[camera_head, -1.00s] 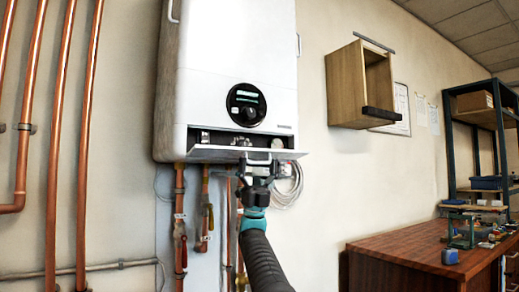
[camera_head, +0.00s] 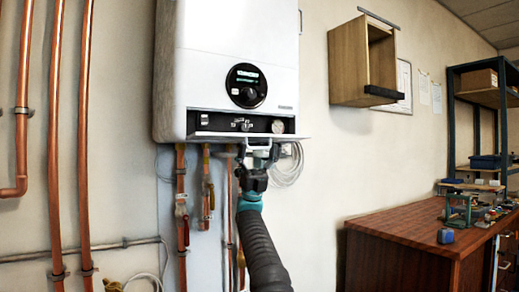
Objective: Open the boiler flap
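The white boiler (camera_head: 237,45) hangs on the wall at left centre, with a round black control dial (camera_head: 246,86) on its front. Its flap (camera_head: 225,136) is folded down at the bottom edge and is seen almost edge-on, close to level. Above it the dark recess lies open, showing small fittings (camera_head: 241,124) and a round gauge (camera_head: 277,126). My gripper (camera_head: 261,150) is at the right part of the flap's front edge, at or just under it. Its fingertips are small and partly hidden, so I cannot tell whether they grip the flap.
Copper pipes (camera_head: 54,140) run up the wall at left, and more pipes (camera_head: 181,210) hang below the boiler. A coiled hose (camera_head: 291,165) is right of my gripper. A wooden wall box (camera_head: 347,65) and a workbench (camera_head: 400,229) stand to the right.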

